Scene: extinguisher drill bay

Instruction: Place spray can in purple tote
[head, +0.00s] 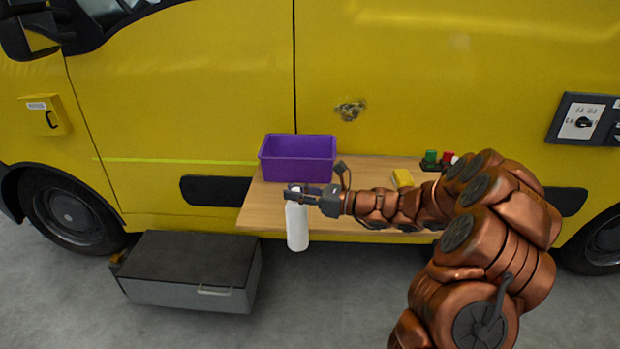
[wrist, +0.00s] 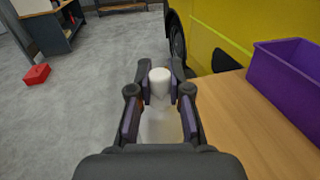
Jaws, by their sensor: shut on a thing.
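The white spray can (head: 297,228) hangs upright in my gripper (head: 298,192), at the front edge of the wooden shelf. My gripper is shut around its upper part. In the wrist view the can (wrist: 160,118) stands between the two fingers of my gripper (wrist: 160,100), its rounded white top showing. The purple tote (head: 298,158) sits at the left end of the shelf, behind the can in the head view. In the wrist view the tote (wrist: 285,75) is to the right of the gripper, apart from the can. The tote's floor is mostly hidden.
The wooden shelf (head: 365,174) juts from a yellow van (head: 200,80). A yellow block (head: 403,178) and green and red items (head: 431,157) lie farther right on it. A grey case (head: 190,268) stands on the floor at lower left. A red box (wrist: 37,75) lies on the floor.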

